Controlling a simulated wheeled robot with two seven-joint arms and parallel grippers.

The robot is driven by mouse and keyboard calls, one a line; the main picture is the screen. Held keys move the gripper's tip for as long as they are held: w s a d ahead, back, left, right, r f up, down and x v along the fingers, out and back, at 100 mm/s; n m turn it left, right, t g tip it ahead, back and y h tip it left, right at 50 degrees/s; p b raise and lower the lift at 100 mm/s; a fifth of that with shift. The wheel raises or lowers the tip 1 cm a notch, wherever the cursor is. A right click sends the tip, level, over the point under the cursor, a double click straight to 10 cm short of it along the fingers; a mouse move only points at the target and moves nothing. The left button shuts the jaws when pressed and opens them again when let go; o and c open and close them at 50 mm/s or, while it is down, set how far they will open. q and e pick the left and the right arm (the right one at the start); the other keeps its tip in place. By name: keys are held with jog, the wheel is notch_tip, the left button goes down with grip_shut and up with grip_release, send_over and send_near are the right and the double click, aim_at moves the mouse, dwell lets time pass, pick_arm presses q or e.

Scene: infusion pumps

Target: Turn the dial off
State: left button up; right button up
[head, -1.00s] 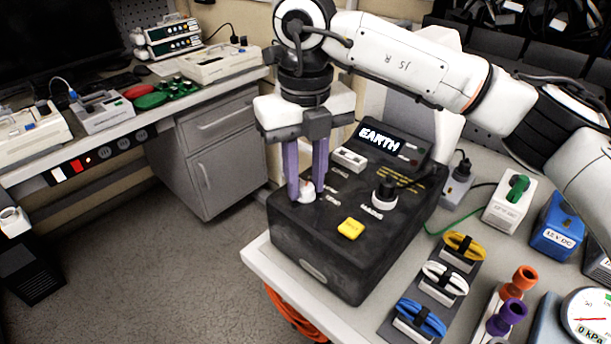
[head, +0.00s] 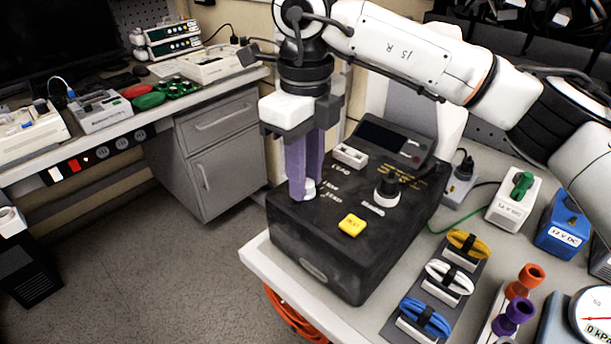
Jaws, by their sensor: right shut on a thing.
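A black tester box (head: 325,265) stands on the right-hand bench. Its tilted screen (head: 381,138) is dark. A white dial (head: 309,189) sits on the left of its top panel, partly hidden by my fingers. My right gripper (head: 307,193) points down from above, its purple fingers shut on this dial. A second dial, black and white (head: 386,191), stands at the right of the panel. A yellow button (head: 351,225) is near the front. My left gripper is not in view.
Yellow, white and blue cable bundles (head: 436,288) lie in a rack right of the box. Blue (head: 562,226) and white supply blocks (head: 514,204), orange and purple plugs (head: 520,300) and a gauge (head: 591,315) stand further right. Floor is open at left.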

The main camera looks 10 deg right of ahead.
jog(key=shift+n, duration=1.5)
jog(key=o, duration=1)
jog(key=shift+o, duration=0.2)
jog(key=shift+r, duration=0.1)
notch_tip(320, 180, up, 10)
jog(key=shift+b, duration=0.35)
